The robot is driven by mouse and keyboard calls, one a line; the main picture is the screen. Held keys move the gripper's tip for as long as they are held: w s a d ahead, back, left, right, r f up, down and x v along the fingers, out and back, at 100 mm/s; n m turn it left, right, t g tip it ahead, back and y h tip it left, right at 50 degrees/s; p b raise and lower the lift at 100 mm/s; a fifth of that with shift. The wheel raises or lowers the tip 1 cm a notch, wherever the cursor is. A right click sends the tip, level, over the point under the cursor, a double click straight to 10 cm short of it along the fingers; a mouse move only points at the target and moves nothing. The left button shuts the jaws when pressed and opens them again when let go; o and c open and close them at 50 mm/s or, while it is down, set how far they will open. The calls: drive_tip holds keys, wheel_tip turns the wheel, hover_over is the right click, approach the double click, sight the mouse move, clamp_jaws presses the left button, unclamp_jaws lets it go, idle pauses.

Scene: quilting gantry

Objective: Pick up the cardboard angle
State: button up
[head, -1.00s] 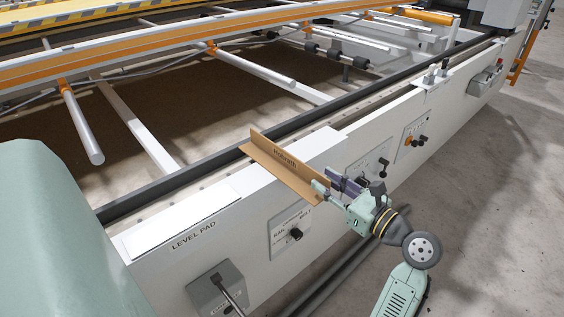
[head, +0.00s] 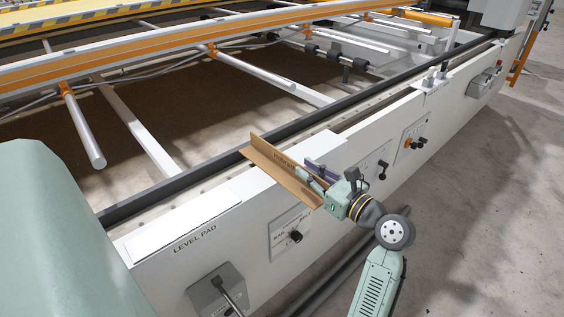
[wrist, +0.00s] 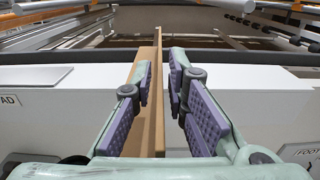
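My gripper (head: 318,176) is at the angle's near end, one finger on each side of the flange. My gripper (wrist: 160,80) is open in the wrist view, with a gap at the right finger. Contact at the left finger is unclear.
A white level pad (head: 180,228) lies left of the angle on the rail. The front panel carries knobs (head: 295,237), switches and a grey lever box (head: 217,292). A dark rail (head: 200,172) runs behind the angle. Open floor lies to the right.

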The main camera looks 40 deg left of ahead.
clamp_jaws()
drive_tip(key=shift+r, duration=0.1)
idle(0.3)
